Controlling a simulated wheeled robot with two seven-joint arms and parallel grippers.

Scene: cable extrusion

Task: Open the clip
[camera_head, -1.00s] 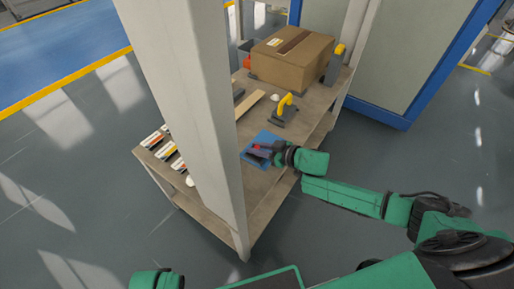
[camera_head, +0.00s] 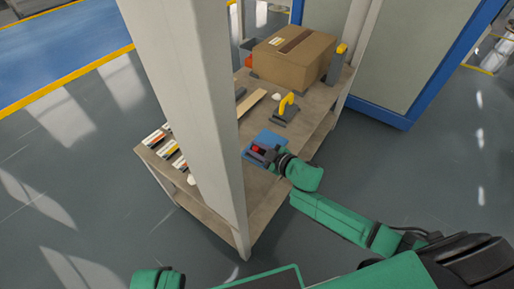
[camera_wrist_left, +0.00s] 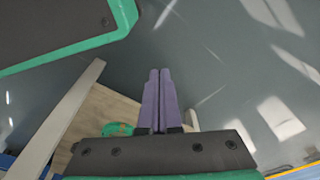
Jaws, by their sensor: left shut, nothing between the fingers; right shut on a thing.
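My right gripper (camera_head: 256,154) is over the front part of the table, at the near side of a flat blue plate (camera_head: 270,138). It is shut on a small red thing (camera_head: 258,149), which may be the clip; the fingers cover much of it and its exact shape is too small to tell. My left gripper (camera_wrist_left: 157,72) shows in the left wrist view with its two purple fingers shut together and nothing between them. It is not visible in the head view.
A grey-white pillar (camera_head: 190,100) stands in front of the table (camera_head: 262,205). A cardboard box (camera_head: 292,55), a yellow-handled tool (camera_head: 286,108), a wooden strip (camera_head: 250,102) and several labelled pieces (camera_head: 170,150) lie on the tabletop.

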